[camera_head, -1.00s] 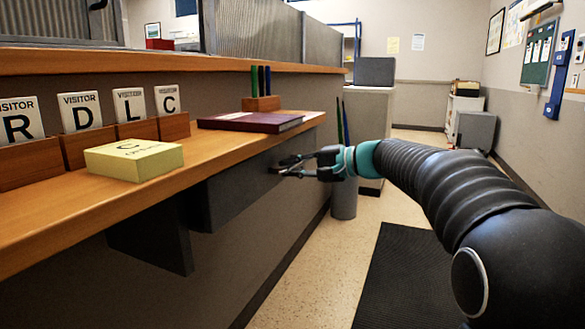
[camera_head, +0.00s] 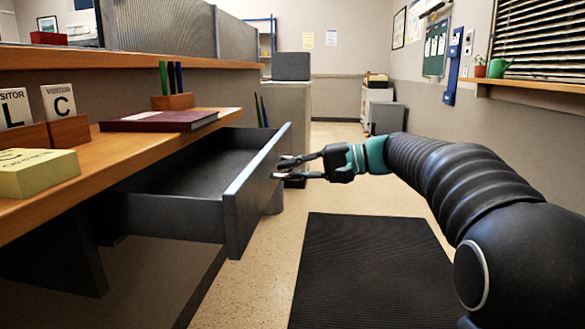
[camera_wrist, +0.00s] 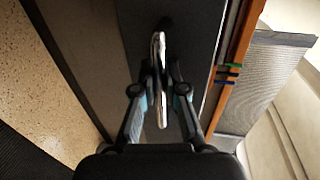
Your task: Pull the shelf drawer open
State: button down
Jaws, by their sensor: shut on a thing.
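The shelf drawer (camera_head: 262,185) is a dark grey box under the wooden shelf (camera_head: 150,152). It stands well out from the shelf, and its inside looks empty. My gripper (camera_head: 280,168) is at the outer face of the drawer front. In the wrist view a shiny metal handle (camera_wrist: 158,85) on the dark drawer front (camera_wrist: 185,25) sits between the two fingers of my gripper (camera_wrist: 159,90), which are shut on it. In the head view the handle is mostly hidden by the fingers.
On the shelf are a yellow block (camera_head: 38,174), a dark red book (camera_head: 158,121), a pen holder (camera_head: 172,101) and lettered visitor cards (camera_head: 58,100). A black mat (camera_head: 368,265) lies on the floor to the right. A grey cabinet (camera_head: 288,105) stands behind the drawer.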

jog(key=shift+s+d, duration=0.1)
jog(key=shift+d, duration=0.1)
jog(key=c, duration=1.2)
grip_release()
jog(key=v, duration=1.2)
jog(key=shift+f, duration=0.1)
